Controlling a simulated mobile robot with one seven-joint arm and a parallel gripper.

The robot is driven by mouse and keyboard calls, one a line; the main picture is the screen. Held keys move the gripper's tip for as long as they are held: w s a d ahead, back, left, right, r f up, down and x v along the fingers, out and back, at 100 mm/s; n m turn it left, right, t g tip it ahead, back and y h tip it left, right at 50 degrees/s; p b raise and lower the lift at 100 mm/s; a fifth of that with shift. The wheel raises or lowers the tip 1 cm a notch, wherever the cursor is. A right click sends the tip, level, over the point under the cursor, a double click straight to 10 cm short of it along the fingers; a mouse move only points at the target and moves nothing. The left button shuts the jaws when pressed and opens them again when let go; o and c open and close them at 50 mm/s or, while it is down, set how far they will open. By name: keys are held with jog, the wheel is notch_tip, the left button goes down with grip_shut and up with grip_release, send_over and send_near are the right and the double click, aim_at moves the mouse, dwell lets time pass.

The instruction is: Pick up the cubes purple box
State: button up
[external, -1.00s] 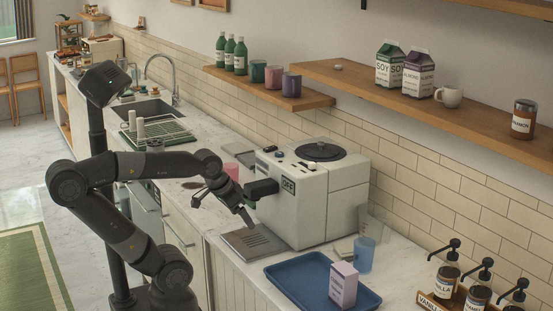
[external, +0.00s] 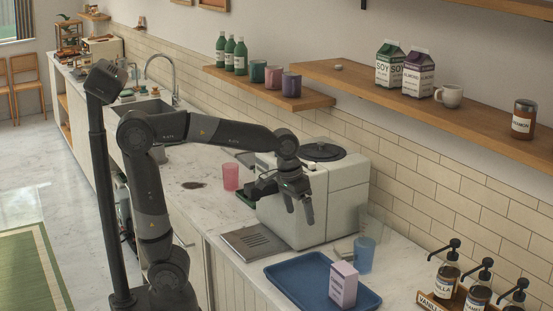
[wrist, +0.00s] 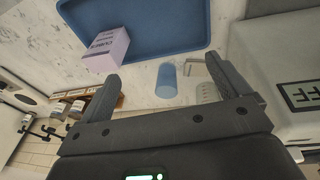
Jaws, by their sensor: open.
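The light purple box (external: 343,284) stands upright on the blue tray (external: 290,273) at the front right of the counter. In the wrist view the purple box (wrist: 107,49) is at the upper left, ahead of the left finger, with part of the blue tray (wrist: 175,30) behind it. My gripper (external: 291,210) is raised in front of the coffee machine, up and left of the box in the external view. Its two fingers (wrist: 168,82) are spread apart with nothing between them. The box is well clear of the fingers.
The white coffee machine (external: 322,205) stands close beside my gripper. A blue cup (external: 364,254) is behind the tray and also shows in the wrist view (wrist: 166,80). Syrup pump bottles (external: 447,276) stand at the right. A pink cup (external: 231,177) is further left.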

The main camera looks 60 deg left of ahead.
jog(key=g+y, duration=0.1)
jog(key=g, duration=0.1)
send_over(345, 268)
jog(key=f, duration=0.3)
jog(key=shift+w+a+f, duration=0.1)
jog(key=shift+a+f, duration=0.1)
jog(key=shift+a, duration=0.1)
jog(key=shift+d+f, duration=0.15)
jog(key=shift+f, duration=0.2)
notch_tip(345, 268, down, 10)
jog(key=shift+d+f, duration=0.1)
jog(key=shift+c, duration=0.2)
jog(key=c, duration=1.3)
jog(key=shift+c, duration=0.5)
jog(key=shift+r, duration=0.2)
